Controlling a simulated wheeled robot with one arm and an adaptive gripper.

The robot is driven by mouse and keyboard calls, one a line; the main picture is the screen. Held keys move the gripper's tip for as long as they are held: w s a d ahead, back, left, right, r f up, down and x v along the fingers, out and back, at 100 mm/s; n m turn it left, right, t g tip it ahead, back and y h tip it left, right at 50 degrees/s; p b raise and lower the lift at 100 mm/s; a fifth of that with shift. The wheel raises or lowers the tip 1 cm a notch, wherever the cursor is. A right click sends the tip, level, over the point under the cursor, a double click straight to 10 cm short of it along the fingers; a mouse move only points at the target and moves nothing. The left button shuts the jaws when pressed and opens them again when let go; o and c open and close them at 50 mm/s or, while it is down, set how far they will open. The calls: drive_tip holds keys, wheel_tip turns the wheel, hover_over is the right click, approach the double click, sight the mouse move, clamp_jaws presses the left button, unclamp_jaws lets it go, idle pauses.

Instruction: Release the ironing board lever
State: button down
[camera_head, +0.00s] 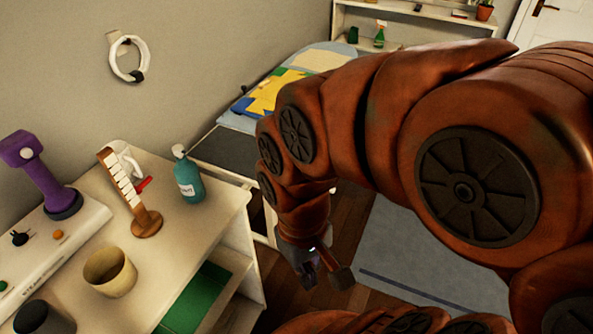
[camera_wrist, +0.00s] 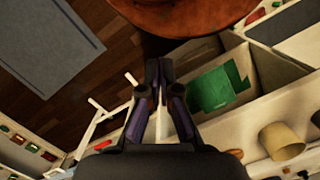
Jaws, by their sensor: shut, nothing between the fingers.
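My gripper (camera_head: 313,268) hangs low over the floor, just right of the desk, in the head view. In the wrist view my gripper (camera_wrist: 158,75) has its two dark fingers together at the tips, with nothing between them. A thin white frame with short rods (camera_wrist: 110,112) shows just left of the fingers in the wrist view. I cannot tell whether it belongs to the ironing board, and I cannot make out the lever for certain. The fingers look close to the frame, but contact cannot be told. My arm hides much of the middle of the head view.
A white desk (camera_head: 225,212) stands left of my gripper, holding a teal spray bottle (camera_head: 188,178), a tan cup (camera_head: 110,272) and a purple device (camera_head: 40,172). A grey rug (camera_head: 410,245) lies on open floor at right.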

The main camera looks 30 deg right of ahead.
drive_tip(key=w+d+f+m+t+y+b, duration=0.2)
drive_tip(key=w+f+m+y+b, duration=0.35)
drive_tip(key=w, duration=0.55)
drive_tip(key=w+d+f+m+t+y+b, duration=0.15)
drive_tip(key=w+f+m+b, duration=0.25)
drive_tip(key=w+m+b, duration=0.45)
drive_tip(key=w+d+f+m+t+b, duration=0.2)
drive_tip(key=d+m, duration=0.3)
drive_tip(key=d, duration=0.3)
drive_tip(key=w+d+f+m+t+b, duration=0.2)
drive_tip(key=w+d+f+m+t, duration=0.1)
drive_tip(key=d, duration=0.6)
drive_tip(key=w+d+f+m+t+h+b, duration=0.1)
drive_tip(key=w+d+f+m+t+b, duration=0.1)
drive_tip(key=d+m, duration=0.5)
wheel_tip(320, 180, down, 4)
drive_tip(key=shift+w+d+r+m+t, duration=0.25)
drive_tip(key=shift+w+d+m+t, duration=0.15)
drive_tip(key=shift+w+d+t, duration=0.45)
drive_tip(key=shift+w, duration=0.15)
drive_tip(key=b+x, duration=0.1)
drive_tip(key=x, duration=0.9)
drive_tip(key=shift+w+a+r, duration=0.1)
drive_tip(key=shift+a+r, duration=0.05)
drive_tip(key=shift+r, duration=0.8)
drive_tip(key=shift+w+a+r, duration=0.1)
drive_tip(key=shift+a+r, duration=0.05)
drive_tip(key=shift+r, duration=0.8)
